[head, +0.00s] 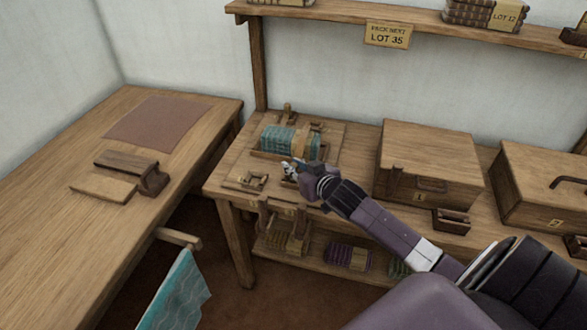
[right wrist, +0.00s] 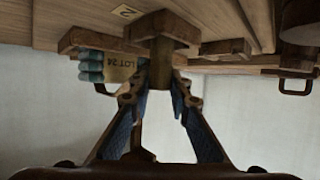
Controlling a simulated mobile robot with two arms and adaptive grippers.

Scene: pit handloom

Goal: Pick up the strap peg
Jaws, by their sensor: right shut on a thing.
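My right gripper (head: 290,170) reaches in from the right and is at the front edge of the bundle's wooden base on the small table. In the right wrist view its fingers (right wrist: 162,82) are closed around the lower end of a short brown wooden peg (right wrist: 163,52), which I take for the strap peg. The peg's other end meets a wooden block. In the head view the gripper hides the peg. The teal cloth bundle (head: 280,139) has a tan band, and its label (right wrist: 124,66) reads LOT 24 in the right wrist view. My left gripper is not in view.
A wooden chest (head: 428,150) stands right of the bundle, with another box (head: 545,190) beyond. A small wooden fitting (head: 246,181) lies left of my gripper. A shelf (head: 345,13) runs above. The left table (head: 60,215) holds wooden blocks and a brown mat (head: 158,122).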

